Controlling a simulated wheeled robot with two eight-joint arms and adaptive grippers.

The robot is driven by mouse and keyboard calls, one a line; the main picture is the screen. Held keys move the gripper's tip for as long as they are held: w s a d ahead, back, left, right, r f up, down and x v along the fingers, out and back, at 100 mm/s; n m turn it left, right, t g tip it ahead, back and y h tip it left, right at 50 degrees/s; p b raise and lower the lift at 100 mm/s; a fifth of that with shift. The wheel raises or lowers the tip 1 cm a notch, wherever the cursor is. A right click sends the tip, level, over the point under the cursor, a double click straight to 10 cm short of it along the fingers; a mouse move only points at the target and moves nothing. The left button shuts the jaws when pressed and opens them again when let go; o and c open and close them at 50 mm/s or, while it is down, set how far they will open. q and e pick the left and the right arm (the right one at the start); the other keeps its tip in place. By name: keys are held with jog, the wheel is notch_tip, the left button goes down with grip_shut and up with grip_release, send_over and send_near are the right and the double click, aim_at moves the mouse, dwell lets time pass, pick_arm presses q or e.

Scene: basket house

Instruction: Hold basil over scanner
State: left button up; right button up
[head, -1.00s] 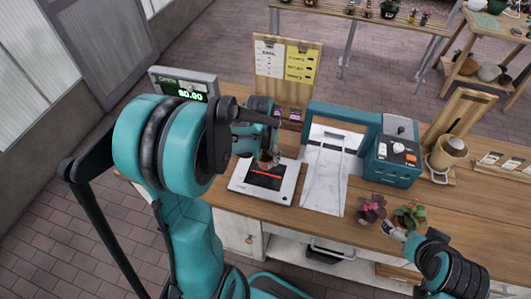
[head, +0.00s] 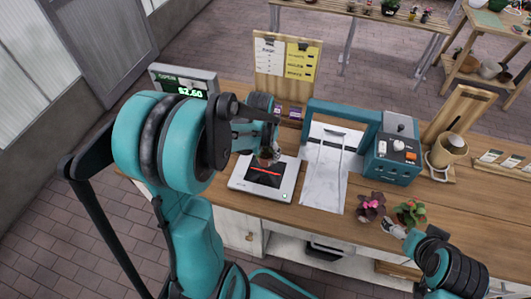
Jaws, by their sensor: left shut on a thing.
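The scanner (head: 246,184) is a flat white unit with a black window and a glowing red line, on the wooden counter. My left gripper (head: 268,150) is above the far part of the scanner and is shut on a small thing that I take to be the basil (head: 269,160). Only a small brownish bit of it shows below the fingers; the rest is hidden. My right gripper (head: 394,229) is at the counter's front edge, beside a potted plant with green and reddish leaves (head: 410,212). Its fingers are too small to judge.
A register display (head: 190,86) reads $2.60 at the back left. A teal bagging stand (head: 345,117) with a white bag (head: 325,170) stands right of the scanner. A pink-leaved plant (head: 371,205) is near the front edge. A wooden sign board (head: 287,68) stands behind.

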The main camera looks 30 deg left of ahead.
pick_arm(q)
notch_tip(320, 180, up, 7)
jog(key=p, duration=0.4)
jog(key=shift+r+p, duration=0.1)
jog(key=shift+p, duration=0.25)
